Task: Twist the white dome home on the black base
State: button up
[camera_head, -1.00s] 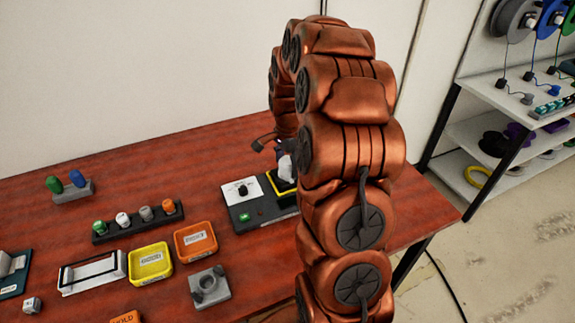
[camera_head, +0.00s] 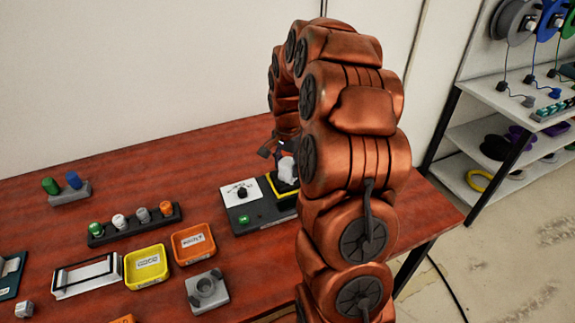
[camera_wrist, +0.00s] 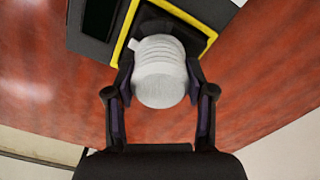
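The white dome (camera_wrist: 160,72) has ridged sides and sits between the two fingers of my gripper (camera_wrist: 160,88) in the wrist view. Both fingertips lie against its sides, so my gripper looks shut on it. In the head view the white dome (camera_head: 286,169) shows over the yellow-bordered square (camera_head: 284,192) of a dark panel, partly behind my arm. A black part, seemingly the black base (camera_wrist: 157,24), shows just beyond the dome inside the yellow border. The dome hides most of it, and I cannot tell how fully they are seated.
The dark panel also carries a white dial plate (camera_head: 236,194) and a green button (camera_head: 244,219). To its left are an orange tray (camera_head: 193,244), a yellow tray (camera_head: 146,267), a grey block (camera_head: 207,291) and a rack of coloured caps (camera_head: 136,225). A shelf (camera_head: 500,170) stands right.

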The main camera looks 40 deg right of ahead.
jog(key=c, duration=0.4)
jog(key=shift+f+m+b, duration=0.1)
jog(key=shift+m+b, duration=0.2)
jog(key=shift+b, duration=0.05)
jog(key=shift+m+b, duration=0.5)
jog(key=shift+m, duration=0.1)
jog(key=shift+m+b, duration=0.3)
jog(key=shift+m, duration=0.2)
jog(key=shift+m+b, duration=0.6)
jog(key=shift+m, duration=0.5)
